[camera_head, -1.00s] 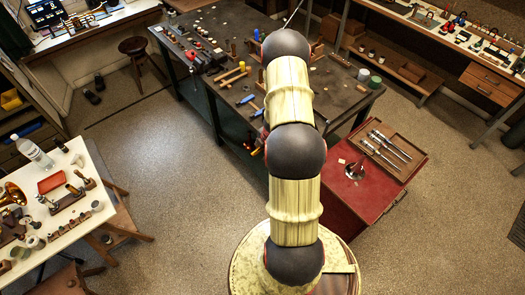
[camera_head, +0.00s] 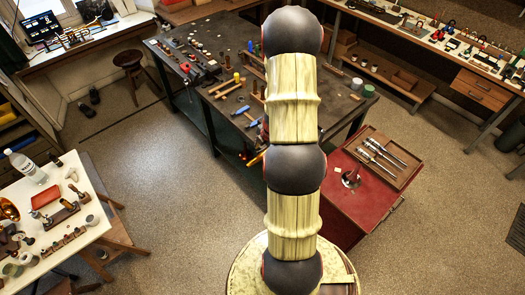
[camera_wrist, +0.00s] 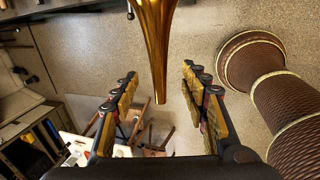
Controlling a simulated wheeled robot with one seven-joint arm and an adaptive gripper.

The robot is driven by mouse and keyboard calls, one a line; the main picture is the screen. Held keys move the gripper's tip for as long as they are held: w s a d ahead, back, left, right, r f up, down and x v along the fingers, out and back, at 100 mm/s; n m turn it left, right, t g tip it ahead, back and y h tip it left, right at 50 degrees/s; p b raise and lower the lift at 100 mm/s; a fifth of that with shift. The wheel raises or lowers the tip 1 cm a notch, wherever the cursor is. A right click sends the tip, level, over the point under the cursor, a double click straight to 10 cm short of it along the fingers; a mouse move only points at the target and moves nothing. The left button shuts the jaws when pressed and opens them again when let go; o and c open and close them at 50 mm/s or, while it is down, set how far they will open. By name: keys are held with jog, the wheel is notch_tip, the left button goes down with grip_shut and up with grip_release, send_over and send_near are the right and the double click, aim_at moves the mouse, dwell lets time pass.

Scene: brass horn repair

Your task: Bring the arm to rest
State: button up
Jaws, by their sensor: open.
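My arm (camera_head: 292,110) rises up the middle of the head view in pale segments with dark round joints, and its upper end runs to the top edge. My gripper is not seen in the head view. In the wrist view my gripper (camera_wrist: 159,72) is open, its two padded fingers spread wide. A brass tapered tube (camera_wrist: 155,35) comes in from the top edge of the wrist view and narrows downward between the fingers in the picture. Neither finger touches it; I cannot tell its depth or what it belongs to.
A dark workbench (camera_head: 338,106) with tools stands behind my arm. A red cabinet (camera_head: 342,212) with an open tool tray (camera_head: 357,153) is close on the right. A white table (camera_head: 103,222) with a bottle (camera_head: 28,168) is at left. Speckled floor (camera_head: 180,220) lies clear between.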

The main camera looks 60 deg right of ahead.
dwell(0.6)
jog(key=s+d+r+m+g+h, duration=0.2)
jog(key=s+d+r+m+h, duration=0.15)
jog(key=s+d+m, duration=0.3)
jog(key=s+a+r+m+g+h+b, duration=0.1)
jog(key=s+a+r+m+g+b, duration=0.1)
jog(key=a+r+m+b, duration=0.5)
jog(key=a+f+m+t+y+b, duration=0.1)
jog(key=a+f+t+y+b, duration=0.1)
jog(key=a+b, duration=1.2)
jog(key=a+f+t+y+b, duration=0.3)
jog(key=a+b, duration=1.1)
jog(key=a, duration=1.1)
jog(key=shift+s+a+f+m+t, duration=0.3)
jog(key=shift+f+m+t, duration=0.05)
jog(key=shift+f+t, duration=0.4)
